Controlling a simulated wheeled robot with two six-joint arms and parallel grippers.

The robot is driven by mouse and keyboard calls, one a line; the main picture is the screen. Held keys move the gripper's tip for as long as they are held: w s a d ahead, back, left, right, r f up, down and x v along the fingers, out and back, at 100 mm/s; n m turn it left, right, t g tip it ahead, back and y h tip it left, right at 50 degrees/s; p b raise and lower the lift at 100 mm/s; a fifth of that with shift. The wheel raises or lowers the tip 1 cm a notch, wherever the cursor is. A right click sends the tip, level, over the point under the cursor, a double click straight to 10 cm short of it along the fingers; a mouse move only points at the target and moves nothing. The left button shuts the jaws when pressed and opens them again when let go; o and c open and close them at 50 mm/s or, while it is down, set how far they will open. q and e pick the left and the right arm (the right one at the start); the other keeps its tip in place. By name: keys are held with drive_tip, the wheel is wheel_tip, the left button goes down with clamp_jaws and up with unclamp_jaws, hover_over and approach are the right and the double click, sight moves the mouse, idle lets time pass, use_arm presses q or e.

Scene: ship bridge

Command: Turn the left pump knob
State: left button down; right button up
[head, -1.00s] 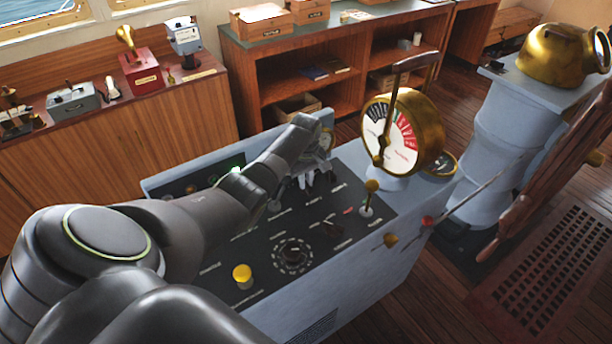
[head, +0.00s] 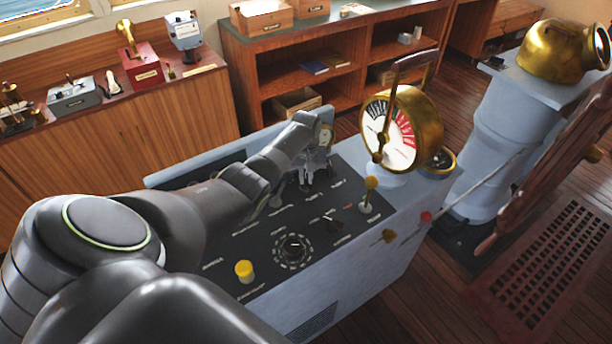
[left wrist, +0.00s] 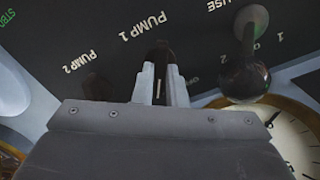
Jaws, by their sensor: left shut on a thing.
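My left gripper (head: 306,184) reaches down to the console's dark panel. In the left wrist view its two fingers (left wrist: 160,92) are shut around a dark knob (left wrist: 160,62) with a pale line, next to the PUMP 1 label. I take this as the left pump knob. A second dark knob (left wrist: 98,88), by the PUMP 2 label, is partly hidden by the gripper body. In the head view the gripper and forearm cover much of the held knob. My right gripper is not in view.
A ball-topped lever (left wrist: 243,75) stands close beside the gripper. The console (head: 365,258) also bears a yellow button (head: 244,271), a round dial (head: 293,250), a yellow-topped lever (head: 370,190) and a brass telegraph (head: 402,130).

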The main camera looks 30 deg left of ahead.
sight(306, 179)
use_arm(q)
drive_tip(key=shift+w+r, duration=0.1)
drive_tip(key=c, duration=1.5)
unclamp_jaws()
drive_tip(key=shift+o, duration=0.2)
drive_tip(key=shift+r, duration=0.6)
wheel_tip(306, 179, up, 16)
drive_tip(key=b, duration=0.2)
